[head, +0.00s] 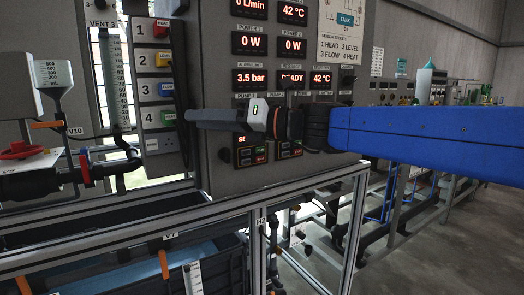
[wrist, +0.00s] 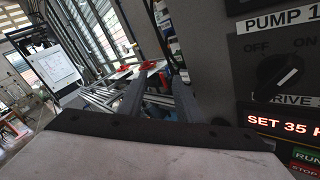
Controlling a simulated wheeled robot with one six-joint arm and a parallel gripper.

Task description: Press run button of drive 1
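The drive 1 panel shows at the right edge of the wrist view, with a red "SET 35" display (wrist: 282,123). Its green run button (wrist: 307,156) sits below, cut by the frame edge, with a red stop button (wrist: 304,170) under it. In the head view the run button (head: 261,150) is small, below my gripper. My gripper (head: 190,117) points left across the panel face, above the drive row, and hides part of the drive 1 display. In the wrist view its two dark fingers (wrist: 160,88) stand apart with nothing between them. They point away from the button.
The pump 1 knob (wrist: 283,75) is just above the drive 1 display. A second drive's buttons (head: 289,150) are to the right. A column of numbered coloured switches (head: 155,88) stands to the left. A metal frame rail (head: 300,190) runs below the panel.

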